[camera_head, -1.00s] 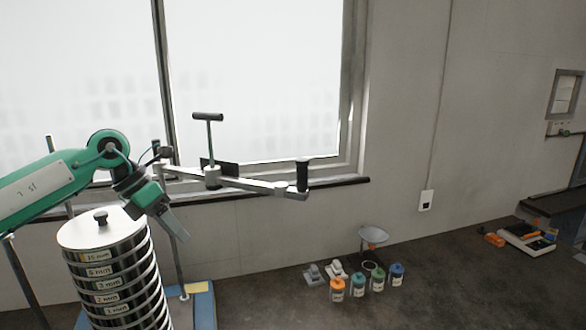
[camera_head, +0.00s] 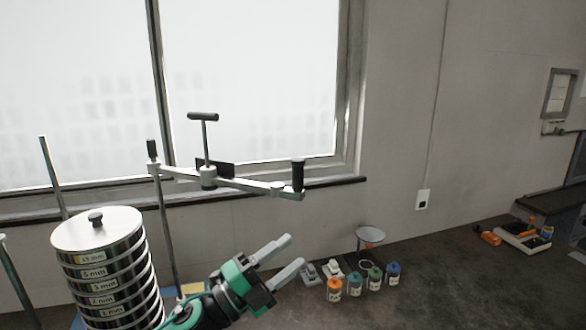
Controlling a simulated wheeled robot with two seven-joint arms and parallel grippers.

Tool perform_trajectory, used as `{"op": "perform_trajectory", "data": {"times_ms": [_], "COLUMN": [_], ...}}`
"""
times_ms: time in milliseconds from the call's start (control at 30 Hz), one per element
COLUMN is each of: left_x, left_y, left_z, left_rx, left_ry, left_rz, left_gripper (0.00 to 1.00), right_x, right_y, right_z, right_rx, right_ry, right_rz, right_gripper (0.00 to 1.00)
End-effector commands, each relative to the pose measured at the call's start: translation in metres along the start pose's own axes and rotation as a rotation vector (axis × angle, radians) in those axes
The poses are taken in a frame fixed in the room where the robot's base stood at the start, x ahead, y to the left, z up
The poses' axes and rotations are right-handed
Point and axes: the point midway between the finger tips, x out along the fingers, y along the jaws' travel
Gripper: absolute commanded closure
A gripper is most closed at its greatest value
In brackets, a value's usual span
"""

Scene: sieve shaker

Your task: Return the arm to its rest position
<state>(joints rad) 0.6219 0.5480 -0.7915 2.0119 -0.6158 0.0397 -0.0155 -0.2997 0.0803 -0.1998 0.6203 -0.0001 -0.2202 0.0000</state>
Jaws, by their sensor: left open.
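My left gripper (camera_head: 284,261) is low in the middle of the head view, right of the sieve stack. Its two pale fingers are spread and point up and to the right, with nothing between them. My left arm comes up from the bottom edge. The sieve stack (camera_head: 112,278) stands at the lower left with its lid and black knob on top. The clamp bar (camera_head: 235,182) with a T-handle and a black knob stretches from a rod to the right, above the gripper and apart from it. My right gripper is not in view.
Several small jars with coloured lids (camera_head: 354,284) stand on the bench right of the gripper. A metal bowl (camera_head: 370,235) and small grey weights (camera_head: 312,272) are near them. A tray (camera_head: 522,236) lies far right. The bench (camera_head: 440,270) between is clear.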

Motion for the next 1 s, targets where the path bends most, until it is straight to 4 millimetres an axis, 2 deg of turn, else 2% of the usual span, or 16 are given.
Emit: {"op": "perform_trajectory", "data": {"times_ms": [167, 267, 400, 567, 667, 800, 900, 1000], "left_x": [-0.034, -0.062, -0.112, -0.18, -0.228, -0.296, -0.339, -0.373], "left_y": [0.021, 0.038, 0.069, 0.111, 0.138, 0.17, 0.186, 0.196], "left_z": [0.021, 0.034, 0.044, 0.042, 0.03, -0.002, -0.03, -0.057], "left_rx": [-0.245, -0.379, -0.563, -0.767, -0.891, -1.054, -1.154, -1.23], "left_ry": [-0.296, -0.469, -0.716, -1.0, -1.179, -1.423, -1.576, -1.698], "left_rz": [-0.045, -0.048, -0.029, 0.026, 0.078, 0.171, 0.241, 0.306], "left_gripper": [0.49, 0.49, 0.49, 0.49, 0.49, 0.49, 0.49, 0.49], "right_x": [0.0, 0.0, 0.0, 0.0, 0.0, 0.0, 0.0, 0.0], "right_y": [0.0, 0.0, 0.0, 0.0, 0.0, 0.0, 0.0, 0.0], "right_z": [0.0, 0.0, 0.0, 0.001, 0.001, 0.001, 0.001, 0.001], "right_rx": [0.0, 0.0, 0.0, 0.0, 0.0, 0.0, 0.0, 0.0], "right_ry": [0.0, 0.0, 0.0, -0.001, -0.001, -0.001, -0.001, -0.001], "right_rz": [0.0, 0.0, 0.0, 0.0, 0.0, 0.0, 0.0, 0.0], "right_gripper": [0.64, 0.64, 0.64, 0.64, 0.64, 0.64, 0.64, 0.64]}}
